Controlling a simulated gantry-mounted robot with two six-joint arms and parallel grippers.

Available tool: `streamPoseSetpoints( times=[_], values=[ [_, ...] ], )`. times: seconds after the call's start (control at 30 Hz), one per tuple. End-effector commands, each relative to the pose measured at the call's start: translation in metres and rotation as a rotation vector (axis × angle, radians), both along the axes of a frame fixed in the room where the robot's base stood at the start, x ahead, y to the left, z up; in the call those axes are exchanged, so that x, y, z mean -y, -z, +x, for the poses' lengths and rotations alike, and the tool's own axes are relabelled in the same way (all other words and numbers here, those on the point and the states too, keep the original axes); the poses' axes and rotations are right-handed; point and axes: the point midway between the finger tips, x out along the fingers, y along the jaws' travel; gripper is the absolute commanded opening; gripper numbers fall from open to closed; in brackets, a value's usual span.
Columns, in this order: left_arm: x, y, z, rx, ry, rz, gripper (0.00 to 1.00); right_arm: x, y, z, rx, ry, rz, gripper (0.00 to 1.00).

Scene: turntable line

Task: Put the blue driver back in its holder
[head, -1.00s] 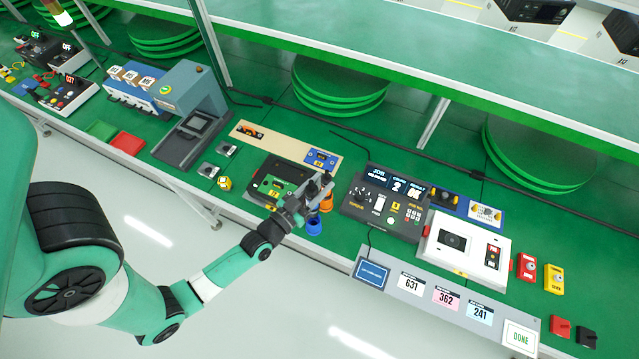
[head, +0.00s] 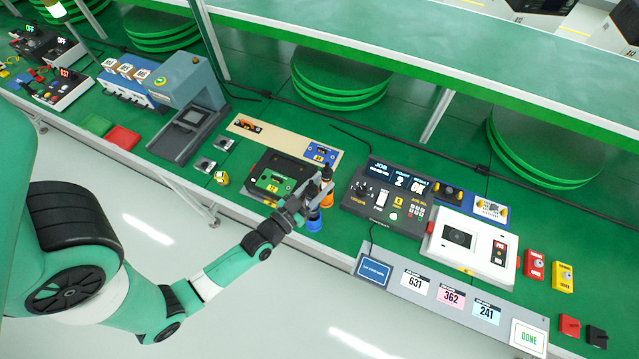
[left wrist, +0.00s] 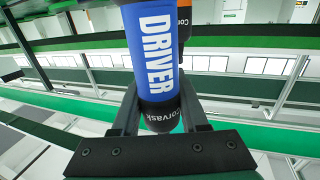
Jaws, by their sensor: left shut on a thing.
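The blue driver (left wrist: 155,60), lettered DRIVER, stands upright between the jaws of my left gripper (left wrist: 157,115) in the left wrist view. My left gripper (head: 318,193) is shut on it. In the head view the jaws cover most of the driver, and blue (head: 314,223) shows just below them; I cannot tell there whether this is driver or holder. An orange driver (left wrist: 183,25) stands close behind the blue one in the left wrist view. Its orange part (head: 327,200) shows right beside the jaws in the head view. How the blue driver's lower end sits is hidden.
A black fixture with a green board (head: 274,181) lies left of the gripper. A dark control panel (head: 385,203) stands close on the right, and a white device (head: 470,246) beyond it. A grey strip with number cards (head: 450,296) runs along the front edge.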

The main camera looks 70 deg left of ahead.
Motion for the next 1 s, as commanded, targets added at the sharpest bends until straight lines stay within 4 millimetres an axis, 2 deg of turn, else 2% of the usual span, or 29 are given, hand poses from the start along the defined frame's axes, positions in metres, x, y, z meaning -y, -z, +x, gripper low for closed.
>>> streamPoseSetpoints(
  times=[0.33,0.67,1.0],
  values=[
    [0.000,-0.001,0.000,0.003,0.000,0.001,0.00,0.000,0.000,0.000,0.000,0.000,0.000,0.50],
    [0.000,0.014,0.000,0.003,0.000,0.001,0.00,0.000,0.013,0.000,0.000,0.000,0.000,0.50],
    [0.000,0.013,0.000,0.003,0.000,0.001,0.00,0.000,0.012,0.000,0.000,0.000,0.000,0.50]
  ],
)
